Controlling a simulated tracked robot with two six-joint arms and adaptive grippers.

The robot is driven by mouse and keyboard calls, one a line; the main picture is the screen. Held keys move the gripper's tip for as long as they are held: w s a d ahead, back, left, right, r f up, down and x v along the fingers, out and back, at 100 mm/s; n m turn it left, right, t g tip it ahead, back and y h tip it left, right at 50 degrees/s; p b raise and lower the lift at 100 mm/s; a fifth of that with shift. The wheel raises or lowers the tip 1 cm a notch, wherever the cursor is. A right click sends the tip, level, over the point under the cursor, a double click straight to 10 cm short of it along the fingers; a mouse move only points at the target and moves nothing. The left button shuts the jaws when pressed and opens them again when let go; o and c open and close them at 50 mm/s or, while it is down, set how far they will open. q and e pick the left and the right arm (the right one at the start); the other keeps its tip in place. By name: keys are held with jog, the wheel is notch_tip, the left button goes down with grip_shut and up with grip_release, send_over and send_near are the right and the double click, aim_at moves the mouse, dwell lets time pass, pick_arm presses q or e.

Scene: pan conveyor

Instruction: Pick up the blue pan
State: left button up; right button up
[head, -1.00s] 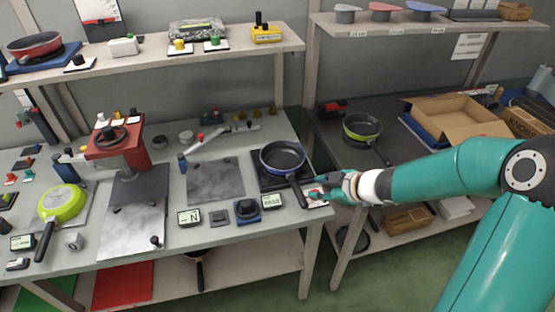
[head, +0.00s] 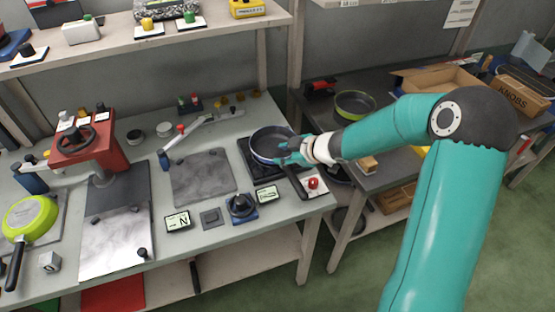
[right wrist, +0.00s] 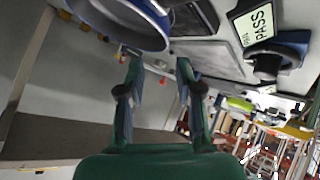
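The blue pan (head: 268,140), dark inside with a blue rim, sits on a black plate (head: 262,172) at the right end of the left workbench. Its black handle (head: 297,183) points toward the front right. My right gripper (head: 287,152) is at the pan's right side, near where the handle starts, and covers part of the rim. In the right wrist view its two fingers (right wrist: 160,75) are apart with a gap between them, and the pan's blue outside (right wrist: 120,22) shows at the upper left. Whether a finger touches the pan is unclear. My left gripper is out of view.
A red button (head: 313,183) on a white plate lies beside the handle. A small display (head: 266,195) and a blue-based knob (head: 241,207) stand in front. A green-rimmed pan (head: 355,103) is on the right bench, and a lime pan (head: 30,218) lies far left.

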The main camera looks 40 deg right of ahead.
aim_at(268, 160)
jog(key=x, duration=0.3)
jog(key=shift+w+a+f+b, duration=0.1)
jog(key=shift+w+f+b, duration=0.15)
jog(key=shift+b, duration=0.1)
jog(key=shift+w+f, duration=0.1)
jog(key=shift+f, duration=0.2)
jog(key=x, duration=0.1)
jog(key=b+x, duration=0.1)
jog(key=x, duration=0.2)
jog(key=shift+a+f+b, duration=0.1)
jog(key=shift+f+b, duration=0.3)
jog(key=shift+f, duration=0.05)
grip_shut()
jog(key=shift+r, duration=0.1)
